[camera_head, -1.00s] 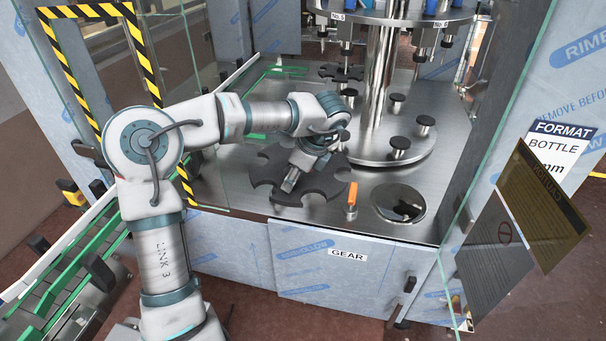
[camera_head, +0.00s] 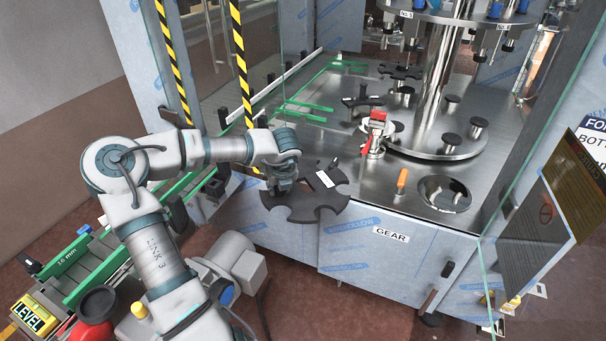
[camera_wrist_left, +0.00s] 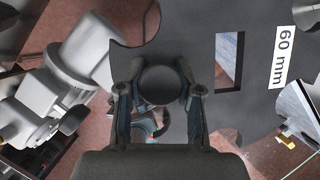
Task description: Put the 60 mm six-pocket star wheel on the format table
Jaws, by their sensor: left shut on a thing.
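The dark star wheel (camera_head: 312,207), with rounded pockets in its rim, hangs in my left gripper (camera_head: 283,183) at the machine's front left edge. In the left wrist view, the star wheel (camera_wrist_left: 256,95) carries a white "60 mm" label and a rectangular slot. The left gripper (camera_wrist_left: 158,88) is shut around a round dark knob at the wheel. The wheel looks roughly level and overlaps the front edge in the head view; its height above the deck cannot be told. My right gripper is not in view. I cannot pick out the format table.
A hub with a red handle (camera_head: 376,135) stands on the steel deck (camera_head: 340,142). An orange-handled pin (camera_head: 402,180) and round opening (camera_head: 444,194) are to its right. Glass and a striped post (camera_head: 241,75) border the left. A green-railed conveyor (camera_head: 85,262) lies at lower left.

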